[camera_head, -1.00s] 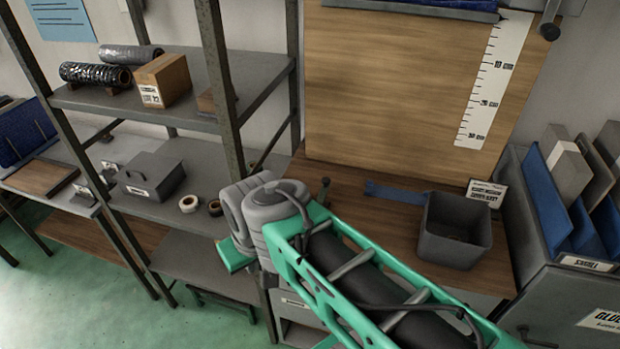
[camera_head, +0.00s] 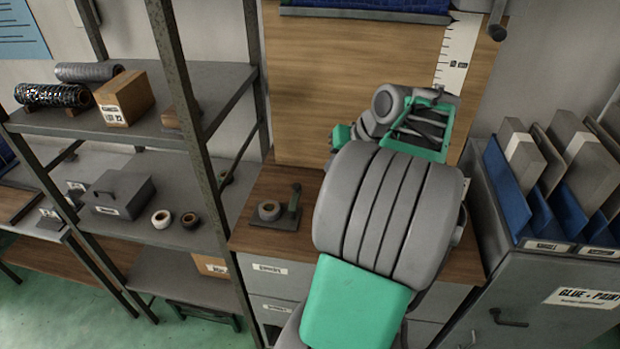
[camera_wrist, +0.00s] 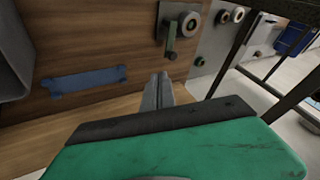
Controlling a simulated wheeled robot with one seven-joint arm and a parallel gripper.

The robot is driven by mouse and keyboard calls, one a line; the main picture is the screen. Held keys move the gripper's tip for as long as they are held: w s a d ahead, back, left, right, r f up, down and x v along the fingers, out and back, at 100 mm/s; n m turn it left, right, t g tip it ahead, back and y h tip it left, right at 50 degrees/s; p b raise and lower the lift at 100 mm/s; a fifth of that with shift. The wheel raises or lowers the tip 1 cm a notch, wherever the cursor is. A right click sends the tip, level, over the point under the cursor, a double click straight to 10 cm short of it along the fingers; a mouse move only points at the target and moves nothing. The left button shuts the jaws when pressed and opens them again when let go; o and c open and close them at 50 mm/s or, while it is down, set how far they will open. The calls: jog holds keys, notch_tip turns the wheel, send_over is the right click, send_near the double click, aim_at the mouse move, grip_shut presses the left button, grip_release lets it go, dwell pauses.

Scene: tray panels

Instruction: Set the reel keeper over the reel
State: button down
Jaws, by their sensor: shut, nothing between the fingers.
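In the wrist view the reel (camera_wrist: 191,23) and the green keeper (camera_wrist: 171,42) show at the top, side by side on the plate. My gripper (camera_wrist: 160,76) is shut and empty, its fingertips below the keeper in that picture and apart from it. In the head view my arm hides the fingers.
A blue tape strip (camera_wrist: 85,80) lies on the bench, with a grey bin (camera_wrist: 14,55) left of it. Left of the bench, a shelf post (camera_head: 190,110) and shelves hold two rolls (camera_head: 161,219) and a grey box (camera_head: 118,195). A rack of panels (camera_head: 540,165) stands right.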

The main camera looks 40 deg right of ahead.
jog(key=shift+s+d+r, duration=0.1)
jog(key=shift+s+d, duration=0.6)
jog(key=shift+d, duration=0.25)
jog(key=p, duration=0.2)
send_near(295, 196)
jog(key=shift+w+d+f, duration=0.7)
jog(key=shift+w+f, duration=0.1)
jog(key=shift+f, duration=0.15)
jog(key=shift+w+d+f, duration=0.7)
jog(key=shift+w+f, duration=0.15)
jog(key=shift+f, duration=0.05)
